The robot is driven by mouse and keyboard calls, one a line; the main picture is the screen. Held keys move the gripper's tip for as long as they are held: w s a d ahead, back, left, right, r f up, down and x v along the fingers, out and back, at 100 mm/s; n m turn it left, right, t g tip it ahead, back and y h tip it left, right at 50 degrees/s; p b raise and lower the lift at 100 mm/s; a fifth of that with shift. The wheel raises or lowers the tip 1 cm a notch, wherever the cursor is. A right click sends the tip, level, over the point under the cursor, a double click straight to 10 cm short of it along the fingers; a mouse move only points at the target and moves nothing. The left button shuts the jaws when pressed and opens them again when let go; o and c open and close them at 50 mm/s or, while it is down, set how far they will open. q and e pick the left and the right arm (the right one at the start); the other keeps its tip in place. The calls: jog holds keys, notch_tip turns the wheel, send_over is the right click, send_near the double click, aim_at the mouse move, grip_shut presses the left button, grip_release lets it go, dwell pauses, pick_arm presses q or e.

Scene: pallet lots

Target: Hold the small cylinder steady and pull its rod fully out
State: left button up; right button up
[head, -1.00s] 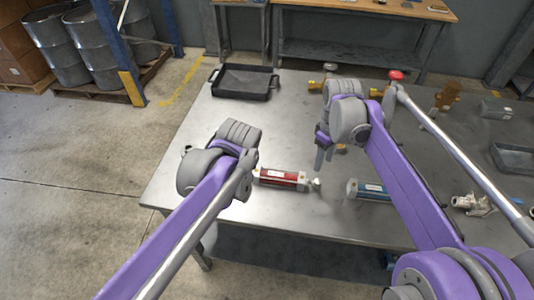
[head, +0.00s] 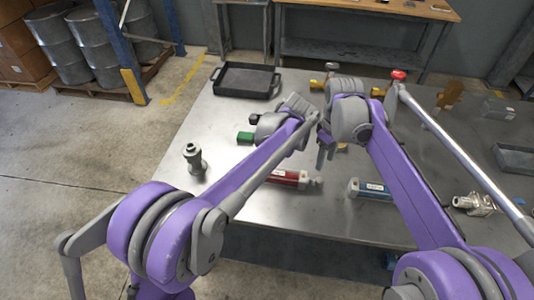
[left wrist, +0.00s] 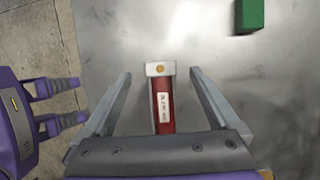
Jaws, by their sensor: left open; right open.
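A red cylinder (head: 291,178) with pale end caps and a white label lies on the table, its rod end (head: 318,182) pointing right. A blue cylinder (head: 369,189) lies to its right. In the left wrist view, my left gripper (left wrist: 160,73) is open, with one finger on each side of the red cylinder (left wrist: 163,112) and gaps between.
A black tray (head: 246,95) stands at the far left of the table. A grey metal fitting (head: 194,160) stands near the left edge and a green block (head: 245,138) lies beyond it.

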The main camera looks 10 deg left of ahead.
pick_arm(q)
jog(key=x, duration=0.7)
grip_shut()
dwell(0.4)
pick_arm(e)
jog(key=shift+c, duration=0.3)
jog(key=c, duration=0.5)
jog(key=shift+d, duration=0.1)
jog(key=shift+c, duration=1.1)
jog(key=shift+s+d+r+n+t+y, duration=0.1)
jog(key=shift+s+d+n+t+y, duration=0.15)
jog(key=shift+y, duration=0.3)
jog(key=shift+d+n+t+y, duration=0.15)
jog(key=shift+n+t+y, duration=0.15)
jog(key=shift+y, duration=0.25)
grip_shut()
jog(key=shift+d+r+n+t+y, duration=0.15)
jog(key=shift+r+n+t+y, duration=0.25)
jog(key=shift+y, duration=0.3)
